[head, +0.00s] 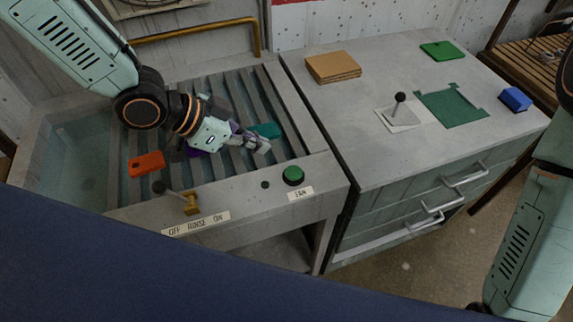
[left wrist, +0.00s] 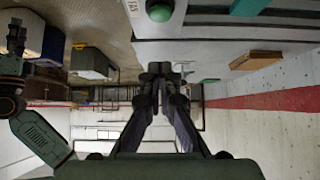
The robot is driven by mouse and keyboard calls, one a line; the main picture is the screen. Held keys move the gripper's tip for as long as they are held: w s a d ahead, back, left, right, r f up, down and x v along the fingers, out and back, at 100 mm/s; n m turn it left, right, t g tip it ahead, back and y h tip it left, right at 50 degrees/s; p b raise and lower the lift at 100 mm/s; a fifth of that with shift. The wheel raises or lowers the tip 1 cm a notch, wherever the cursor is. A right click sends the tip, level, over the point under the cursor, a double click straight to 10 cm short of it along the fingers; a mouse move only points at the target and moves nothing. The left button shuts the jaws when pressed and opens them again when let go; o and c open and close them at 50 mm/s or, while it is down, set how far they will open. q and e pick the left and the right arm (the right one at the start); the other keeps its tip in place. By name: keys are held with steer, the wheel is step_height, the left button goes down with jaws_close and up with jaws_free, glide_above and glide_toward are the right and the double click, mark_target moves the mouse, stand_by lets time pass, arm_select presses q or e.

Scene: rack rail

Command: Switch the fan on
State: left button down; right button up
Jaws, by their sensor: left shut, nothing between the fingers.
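A round green button (head: 293,175) sits on the front ledge of the slatted sink unit, above a small white label (head: 300,194) whose letters are hard to read. It also shows at the top of the left wrist view (left wrist: 160,10). A small dark round spot (head: 264,184) is just left of it. A lever with a dark knob (head: 159,187) and a brass base stands behind a plate (head: 196,223) reading OFF RINSE ON. My left gripper (head: 264,147) is shut and empty, over the slats behind the button and apart from it.
On the slats lie an orange block (head: 147,163), a teal piece (head: 266,130) and a purple piece partly behind my gripper. The grey counter (head: 360,160) at right holds brown boards (head: 333,67), a small joystick-like lever (head: 399,98), green pieces and a blue block (head: 515,99).

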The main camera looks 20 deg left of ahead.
arm_select(q)
steer(key=d+f, duration=0.1)
steer(key=b, duration=0.2)
glide_above(299, 171)
steer(key=s+a, duration=0.2)
steer(key=f, duration=0.5)
steer(key=shift+w+a+f, duration=0.2)
steer(key=shift+f, duration=0.05)
step_height(299, 171, down, 2)
steer(key=shift+s+a+f, duration=0.1)
steer(key=shift+f, duration=0.05)
steer(key=shift+a+f, duration=0.1)
steer(key=shift+f, duration=0.6)
